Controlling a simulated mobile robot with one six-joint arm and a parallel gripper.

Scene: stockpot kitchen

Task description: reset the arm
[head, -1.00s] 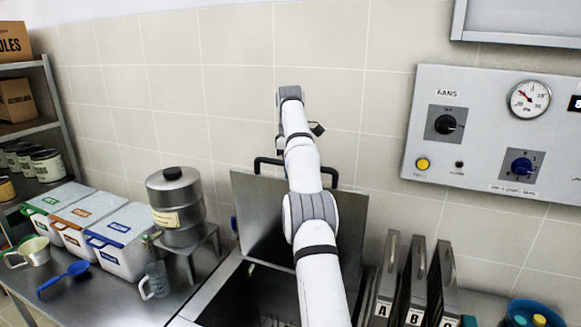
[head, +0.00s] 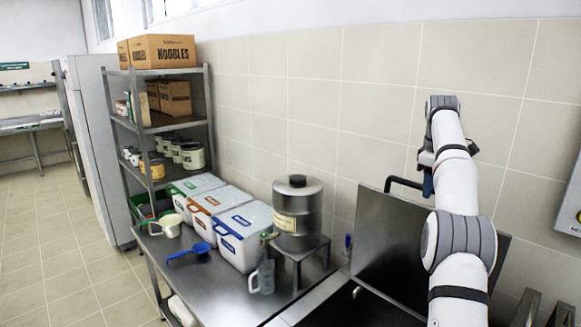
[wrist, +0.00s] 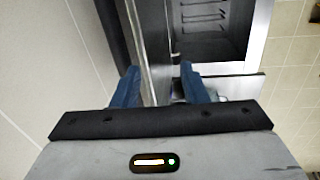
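My arm reaches up on the right of the head view, in front of the tiled wall. My gripper (head: 428,184) is partly hidden behind the arm there, with a blue finger showing. In the wrist view my gripper (wrist: 162,82) has its two blue fingers spread apart, with nothing seen held between them. Behind the fingers are the raised steel lid (wrist: 152,45) and an open steel well (wrist: 210,25). The lid also shows in the head view (head: 385,235), standing upright with a dark handle, below and behind my arm.
A steel counter (head: 215,290) holds white bins (head: 240,235), a steel canister (head: 298,212) on a stand, a jug (head: 262,275), a blue scoop (head: 190,252) and a measuring cup (head: 167,224). A shelf (head: 165,128) with boxes and cans stands behind. Floor (head: 45,240) at left is clear.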

